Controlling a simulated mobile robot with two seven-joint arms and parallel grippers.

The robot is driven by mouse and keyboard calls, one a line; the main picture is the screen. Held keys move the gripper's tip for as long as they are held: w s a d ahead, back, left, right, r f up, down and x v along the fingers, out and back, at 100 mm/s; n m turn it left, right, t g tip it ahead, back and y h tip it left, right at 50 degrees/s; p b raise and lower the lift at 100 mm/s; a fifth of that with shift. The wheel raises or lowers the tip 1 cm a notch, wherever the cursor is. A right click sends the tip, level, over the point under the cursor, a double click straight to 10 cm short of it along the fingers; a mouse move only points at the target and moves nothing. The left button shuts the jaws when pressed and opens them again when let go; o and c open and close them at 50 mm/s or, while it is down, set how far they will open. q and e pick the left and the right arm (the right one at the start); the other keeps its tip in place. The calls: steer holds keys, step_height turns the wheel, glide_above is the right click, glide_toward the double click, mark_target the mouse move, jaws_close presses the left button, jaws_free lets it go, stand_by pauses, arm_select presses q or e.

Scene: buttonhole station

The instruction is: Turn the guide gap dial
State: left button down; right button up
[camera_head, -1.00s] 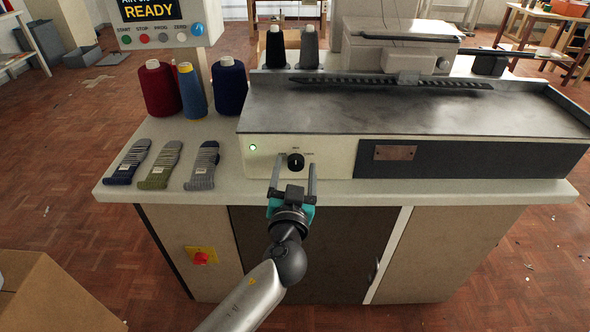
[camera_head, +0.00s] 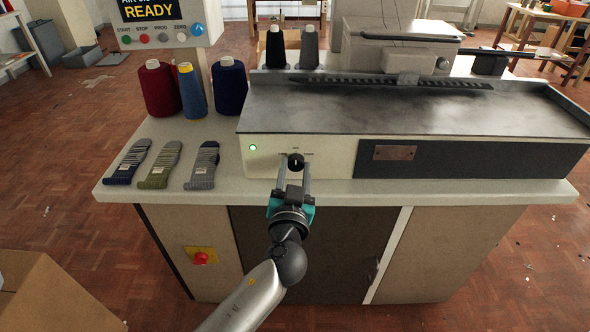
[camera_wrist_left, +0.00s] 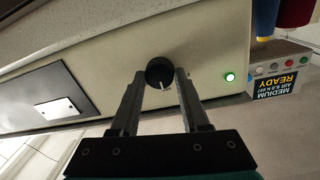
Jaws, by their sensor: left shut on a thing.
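The guide gap dial (camera_head: 296,160) is a black round knob on the cream front panel (camera_head: 262,162) of the machine. It also shows in the left wrist view (camera_wrist_left: 160,71), with a pale pointer mark on it. My left gripper (camera_head: 295,168) reaches up to the dial from the front. Its two fingers are shut on the dial, one on each side, as the left wrist view (camera_wrist_left: 162,82) also shows. The small lettering around the dial is too small to read. My right gripper is not in view.
A green lamp (camera_head: 253,147) glows left of the dial. Several folded socks (camera_head: 160,165) and thread cones (camera_head: 194,90) stand on the worktop at left. A red button on a yellow plate (camera_head: 201,257) is on the cabinet below. A cardboard box (camera_head: 50,295) is at lower left.

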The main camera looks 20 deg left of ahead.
arm_select(q)
steer(key=shift+m, duration=0.3)
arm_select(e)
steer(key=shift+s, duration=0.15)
arm_select(q)
steer(key=shift+m+p, duration=0.3)
steer(key=shift+m, duration=1)
steer(key=m+p, duration=0.1)
steer(key=m, duration=0.1)
steer(key=shift+r+m, duration=0.1)
steer(key=shift+m, duration=0.2)
steer(key=m+p, duration=0.1)
steer(key=m, duration=0.2)
steer(key=shift+g, duration=0.4)
steer(key=shift+d+m+p, duration=0.1)
steer(key=shift+m+p, duration=0.3)
steer(key=shift+m, duration=1)
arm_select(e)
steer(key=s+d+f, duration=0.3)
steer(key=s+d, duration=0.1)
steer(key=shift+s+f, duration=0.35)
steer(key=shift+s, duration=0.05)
arm_select(q)
steer(key=shift+c, duration=1.9)
jaws_free()
